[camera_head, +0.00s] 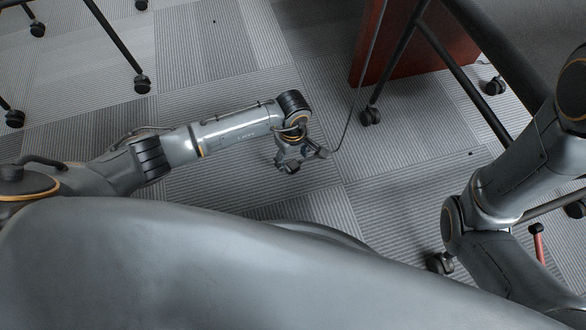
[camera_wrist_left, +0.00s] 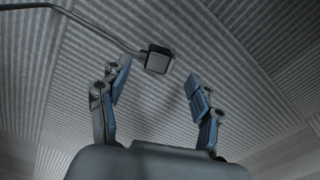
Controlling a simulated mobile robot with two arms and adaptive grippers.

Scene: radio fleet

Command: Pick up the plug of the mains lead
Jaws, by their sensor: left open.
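The plug (camera_wrist_left: 158,59) is a small dark block at the end of a thin grey lead (camera_wrist_left: 95,22) in the left wrist view. It lies just beyond and between the fingertips, over the striped carpet. In the head view the plug (camera_head: 322,153) shows small and dark at the lower end of the lead (camera_head: 352,110), right beside the fingers. My left gripper (camera_head: 291,165) is open and points down, and it also shows in the left wrist view (camera_wrist_left: 159,74). Nothing is between its fingers. I cannot tell the exact gap to the plug. My right gripper is out of view.
More dark legs on casters (camera_head: 142,84) stand at the upper left. The grey carpet (camera_head: 215,45) is clear around the gripper.

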